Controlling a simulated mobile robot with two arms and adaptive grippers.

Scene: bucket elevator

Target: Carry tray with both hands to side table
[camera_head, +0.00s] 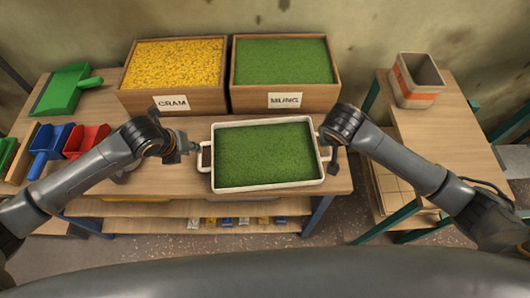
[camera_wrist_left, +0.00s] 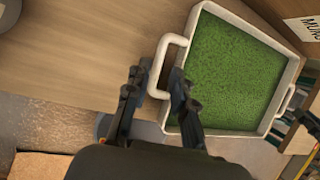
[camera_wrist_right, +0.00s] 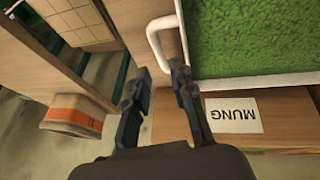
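The tray (camera_head: 268,187) is white, full of green beans, and sits level at the front edge of the wooden table. My left gripper (camera_head: 192,148) is at its left handle (camera_wrist_left: 160,62); in the left wrist view its fingers (camera_wrist_left: 157,82) are apart, one on each side of the handle bar. My right gripper (camera_head: 333,158) is at the right handle; in the right wrist view its fingers (camera_wrist_right: 159,82) are apart with the handle (camera_wrist_right: 153,38) close to their tips. Contact cannot be told. The side table (camera_head: 452,140) stands to the right, across a gap.
A grey and orange pot (camera_head: 416,83) stands at the back of the side table, with bare top in front. Wooden bins marked CRAM (camera_head: 173,80) and MUNG (camera_head: 285,75) stand behind the tray. Green (camera_head: 66,88), blue (camera_head: 50,143) and red (camera_head: 86,140) scoops lie at left.

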